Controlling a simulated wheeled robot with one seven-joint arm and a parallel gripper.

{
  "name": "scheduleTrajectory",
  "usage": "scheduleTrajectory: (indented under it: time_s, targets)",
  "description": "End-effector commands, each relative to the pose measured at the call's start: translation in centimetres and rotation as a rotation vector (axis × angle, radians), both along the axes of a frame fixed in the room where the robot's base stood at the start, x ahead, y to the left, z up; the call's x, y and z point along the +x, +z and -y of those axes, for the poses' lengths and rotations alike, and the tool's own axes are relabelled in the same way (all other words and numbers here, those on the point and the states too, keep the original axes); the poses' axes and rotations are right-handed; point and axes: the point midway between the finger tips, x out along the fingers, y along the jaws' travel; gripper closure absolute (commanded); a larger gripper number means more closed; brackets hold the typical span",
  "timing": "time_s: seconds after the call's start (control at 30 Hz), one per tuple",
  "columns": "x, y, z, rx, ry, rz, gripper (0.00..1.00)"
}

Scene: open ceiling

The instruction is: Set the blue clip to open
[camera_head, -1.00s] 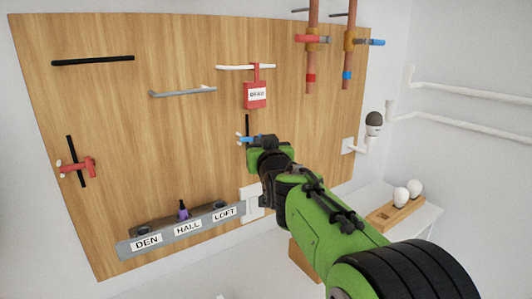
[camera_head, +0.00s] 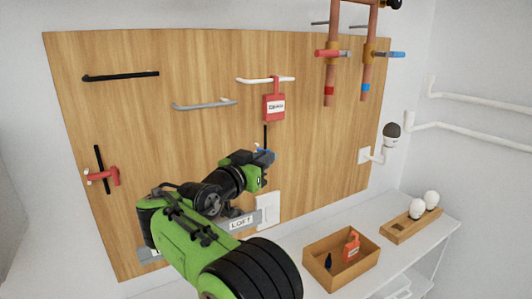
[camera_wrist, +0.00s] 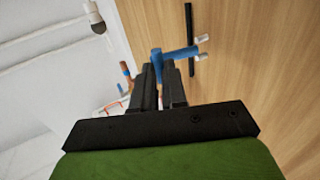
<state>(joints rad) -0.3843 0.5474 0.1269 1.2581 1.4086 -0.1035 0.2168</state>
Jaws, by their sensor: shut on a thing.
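The blue clip (camera_wrist: 180,53) has a blue body with pale ends and sits beside a thin black bar (camera_wrist: 190,40) on the wooden board. My gripper (camera_wrist: 160,72) is shut on the clip's blue arm, which sits between the two black fingertips. In the head view, only a small part of the blue clip (camera_head: 264,151) shows below the black bar; my gripper (camera_head: 258,162) hides the rest. I cannot tell the clip's exact setting.
A red clip (camera_head: 108,175) is on the board's left. A red tag (camera_head: 274,107) hangs above the blue clip. Copper pipes (camera_head: 330,80) stand at upper right. A wooden box (camera_head: 318,278) with a red tag and a shelf (camera_head: 395,262) lie at lower right.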

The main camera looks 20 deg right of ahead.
Motion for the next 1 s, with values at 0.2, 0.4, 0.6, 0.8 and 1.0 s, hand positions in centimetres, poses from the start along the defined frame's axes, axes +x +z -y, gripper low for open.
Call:
scheduleTrajectory:
  time_s: [0.2, 0.4, 0.6, 0.8, 1.0]
  targets:
    - [0.08, 0.02, -0.18, -0.001, -0.021, 0.001, 1.0]
    - [0.07, -0.02, -0.15, -0.001, -0.022, 0.001, 1.0]
    - [0.08, -0.01, -0.14, -0.002, -0.022, 0.001, 0.77]
    - [0.06, -0.01, -0.12, -0.001, -0.023, 0.001, 0.62]
    - [-0.07, -0.02, -0.35, -0.001, -0.022, 0.0, 0.62]
